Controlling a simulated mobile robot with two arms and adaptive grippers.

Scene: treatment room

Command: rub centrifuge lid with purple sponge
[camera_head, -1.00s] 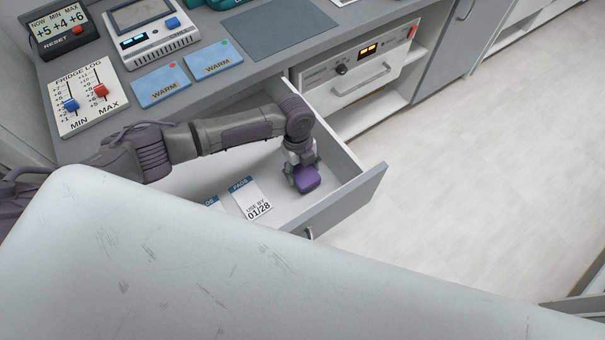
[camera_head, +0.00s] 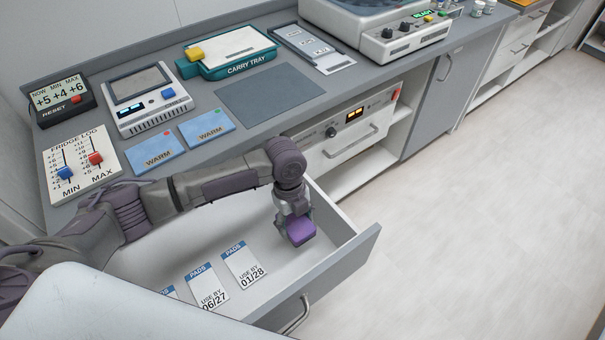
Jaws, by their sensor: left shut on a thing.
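The purple sponge (camera_head: 301,231) is in the jaws of my left gripper (camera_head: 295,212), over the right part of the open drawer (camera_head: 352,249). My left gripper is shut on it and points down. I cannot tell how far the sponge is from the drawer floor. The centrifuge (camera_head: 405,38) stands on the counter at the top right, with knobs and a green READY display on its front. Only the lower part of its round lid (camera_head: 365,4) shows at the top edge; the rest is cut off. My right gripper is out of view.
Pad packets (camera_head: 244,266) lie in the drawer. On the counter are two blue WARM packs (camera_head: 206,126), a grey mat (camera_head: 272,95), a teal carry tray (camera_head: 229,52), a fridge log board (camera_head: 80,160) and a meter (camera_head: 146,97). The floor at right is clear.

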